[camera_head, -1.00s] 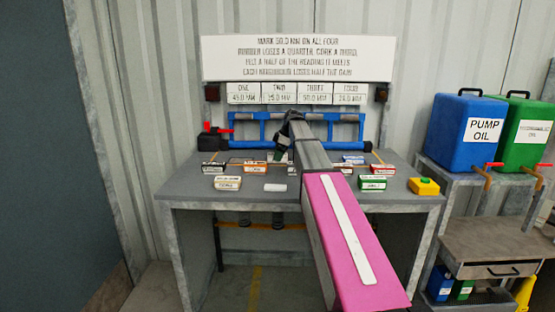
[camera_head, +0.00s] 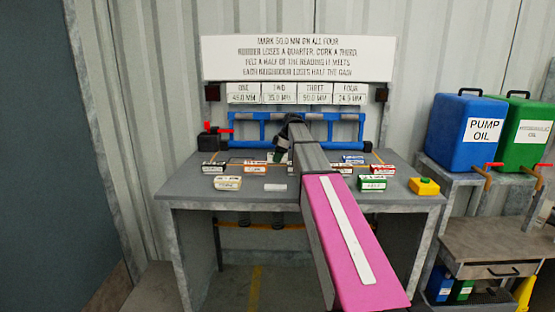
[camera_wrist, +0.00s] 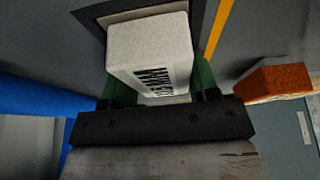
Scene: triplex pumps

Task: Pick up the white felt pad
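A white block (camera_wrist: 152,48) with dark lettering I cannot read, which looks like the white felt pad, fills the space between my gripper's fingers in the wrist view. My gripper (camera_wrist: 160,90) has a green finger on each side of it, close against its sides; whether they press on it is unclear. The block's far end is over a dark-edged patch. In the head view my gripper (camera_head: 280,156) points down at the back of the bench (camera_head: 235,194), and the block is mostly hidden there.
An orange-ended block (camera_wrist: 275,80) lies close right of my gripper in the wrist view. Several small labelled blocks stand on the bench, including a green one (camera_head: 371,183), with a yellow box (camera_head: 424,187) at right. A blue pipe frame (camera_head: 250,128) stands behind.

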